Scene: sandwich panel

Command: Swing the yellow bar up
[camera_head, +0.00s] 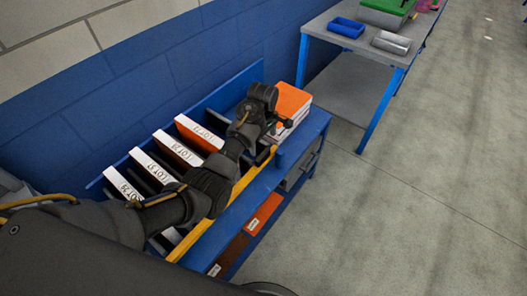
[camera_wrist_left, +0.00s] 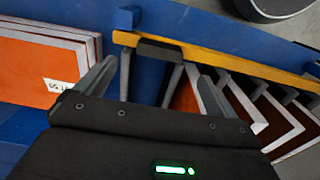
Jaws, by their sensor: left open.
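The yellow bar (camera_head: 254,172) runs along the front edge of the blue rack, across the front of the slots, partly behind my left arm. In the left wrist view the yellow bar (camera_wrist_left: 235,63) crosses the upper part, with a dark block (camera_wrist_left: 160,51) on it. My left gripper (camera_head: 268,122) is above the rack near the bar's far end; its fingertips are hard to make out there. In the left wrist view the left gripper (camera_wrist_left: 157,75) is open, its fingers spread below the dark block. The bar's contact with the fingers cannot be told. My right gripper is out of view.
White-edged panels (camera_head: 128,188) with lot labels stand in the rack (camera_head: 300,137). An orange-topped stack (camera_head: 291,100) sits at its far end. A workbench (camera_head: 340,43) with a blue tray (camera_head: 346,27) stands beyond. The floor (camera_head: 420,180) at right is clear.

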